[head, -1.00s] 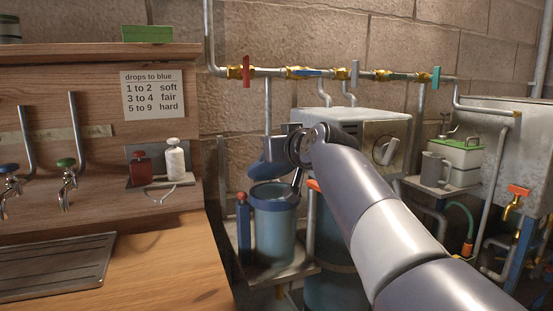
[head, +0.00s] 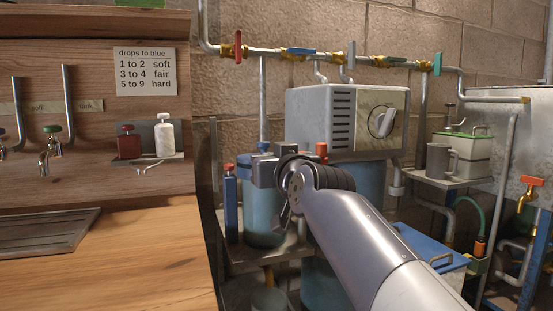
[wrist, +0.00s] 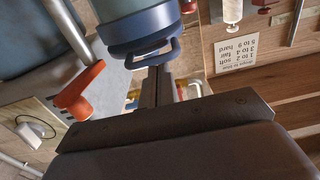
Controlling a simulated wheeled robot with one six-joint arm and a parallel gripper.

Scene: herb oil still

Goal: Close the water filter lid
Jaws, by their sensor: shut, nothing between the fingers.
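The water filter (head: 262,222) is a pale blue cylinder standing on a metal shelf behind the wooden counter. In the wrist view, which is upside down, its body (wrist: 120,8) meets a darker blue lid (wrist: 140,34) with a loop handle (wrist: 152,56). The lid looks seated on the body there; I cannot tell whether it is fully down. My gripper (head: 257,172) is at the filter's top. Its fingers (wrist: 158,85) are shut and empty, close to the handle; contact is unclear.
A blue post with a red cap (head: 230,205) stands left of the filter. An orange lever (wrist: 80,92) is close beside my gripper. A grey box with a dial (head: 350,115) is behind, pipes with valves above. The wooden counter (head: 150,250) is mostly clear.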

